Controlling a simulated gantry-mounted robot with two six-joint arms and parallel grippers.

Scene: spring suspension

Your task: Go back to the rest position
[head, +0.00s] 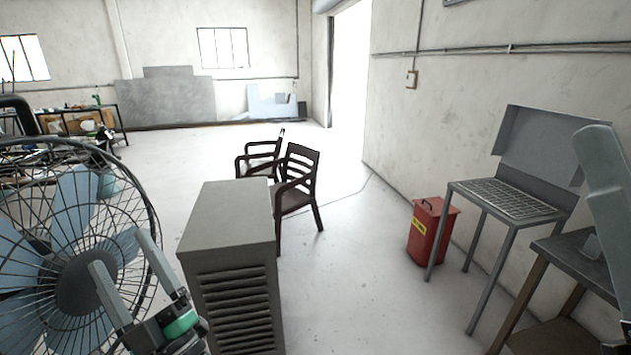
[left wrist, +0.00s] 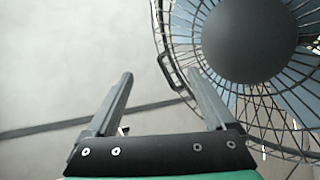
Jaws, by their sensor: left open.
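My left gripper (head: 118,249) is at the lower left of the head view, in front of a large wire-caged fan (head: 78,283). Its two fingers are spread and nothing is between them. In the left wrist view the gripper (left wrist: 160,74) also shows open and empty. The fan (left wrist: 250,40) fills the right of that view, with its cage behind the right finger. I cannot tell whether that finger touches the cage.
A grey louvred cabinet (head: 228,225) stands close to the right of my left gripper. Behind it are dark chairs (head: 298,190). A red bin (head: 432,230) and a grey metal table (head: 510,198) stand by the right wall. Open floor (head: 350,270) lies between.

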